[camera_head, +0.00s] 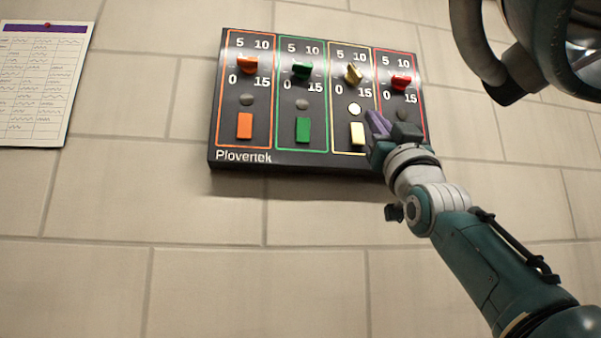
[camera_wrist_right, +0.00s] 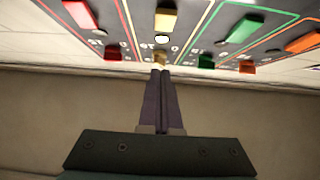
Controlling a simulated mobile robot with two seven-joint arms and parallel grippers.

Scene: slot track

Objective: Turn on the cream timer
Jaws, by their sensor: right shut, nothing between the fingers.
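The cream timer is the third column of a dark wall panel (camera_head: 290,160). It has a cream knob (camera_head: 353,73), a round lamp (camera_head: 354,109) and a cream button (camera_head: 357,133). The lamp is bright, while the other columns' lamps are grey. My right gripper (camera_head: 372,117) is shut and empty, its purple fingertips just right of the cream lamp and button. In the right wrist view the shut fingertips (camera_wrist_right: 160,72) line up with the cream knob (camera_wrist_right: 161,62); contact cannot be told. The lamp also looks bright there (camera_wrist_right: 162,39). My left gripper is out of view.
Orange (camera_head: 245,126), green (camera_head: 303,130) and red columns stand beside the cream one. My right gripper hides the red column's button in the head view. A paper sheet (camera_head: 40,85) hangs at the left. The tiled wall below the panel is bare.

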